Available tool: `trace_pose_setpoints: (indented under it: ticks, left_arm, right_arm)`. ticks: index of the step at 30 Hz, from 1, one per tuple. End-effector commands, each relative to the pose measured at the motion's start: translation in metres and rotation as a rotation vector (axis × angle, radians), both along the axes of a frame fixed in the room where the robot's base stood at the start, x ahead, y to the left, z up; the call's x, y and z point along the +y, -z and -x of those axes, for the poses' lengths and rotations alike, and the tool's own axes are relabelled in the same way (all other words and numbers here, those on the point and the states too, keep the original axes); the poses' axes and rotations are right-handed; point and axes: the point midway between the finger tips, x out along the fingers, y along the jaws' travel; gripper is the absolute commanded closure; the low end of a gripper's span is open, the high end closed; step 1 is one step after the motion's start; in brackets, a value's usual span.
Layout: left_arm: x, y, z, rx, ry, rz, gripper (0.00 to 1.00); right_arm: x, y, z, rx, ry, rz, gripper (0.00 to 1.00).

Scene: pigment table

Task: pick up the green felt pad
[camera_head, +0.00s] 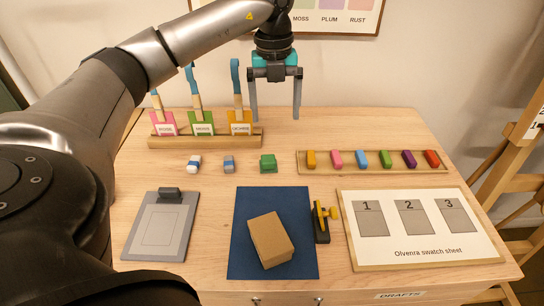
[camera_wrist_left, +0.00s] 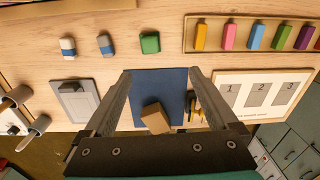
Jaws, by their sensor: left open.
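The green felt pad (camera_head: 268,163) is a small green block lying on the wooden table (camera_head: 290,128), in the middle of the head view. It also shows in the left wrist view (camera_wrist_left: 150,43), beyond the fingertips. My left gripper (camera_head: 275,116) hangs fingers down, open and empty, at the back of the table and above it. Its fingers (camera_wrist_left: 160,74) are spread wide in the left wrist view, with nothing between them at the tips. My right gripper is not in view.
Left of the pad lie a blue-grey eraser (camera_head: 229,164) and a blue-white one (camera_head: 194,164). A tray of coloured sticks (camera_head: 440,168) lies to the right. A brush rack (camera_head: 160,142) stands behind left. A brown block (camera_head: 270,240) rests on a blue mat (camera_head: 243,268) in front.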

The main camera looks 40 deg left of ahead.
Motion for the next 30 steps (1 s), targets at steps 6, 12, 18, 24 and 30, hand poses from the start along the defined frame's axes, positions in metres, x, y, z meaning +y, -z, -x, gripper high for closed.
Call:
trace_pose_setpoints:
  ticks: [6, 12, 18, 24, 30]
  left_arm:
    - [0.011, 0.02, 0.005, 0.021, -0.027, -0.031, 0.07]
    - [0.01, 0.064, 0.005, 0.02, -0.024, -0.028, 0.07]
    - [0.01, 0.093, 0.005, 0.017, -0.024, -0.028, 0.07]
    - [0.01, 0.105, 0.006, 0.016, -0.023, -0.028, 0.07]
    - [0.013, 0.135, 0.012, 0.018, -0.023, -0.027, 0.07]
  right_arm:
    - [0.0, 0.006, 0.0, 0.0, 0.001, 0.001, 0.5]
    - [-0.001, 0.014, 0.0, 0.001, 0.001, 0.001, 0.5]
    - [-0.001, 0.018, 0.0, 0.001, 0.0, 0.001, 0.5]
    - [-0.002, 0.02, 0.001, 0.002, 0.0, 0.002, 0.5]
    - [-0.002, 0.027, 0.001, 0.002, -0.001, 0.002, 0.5]
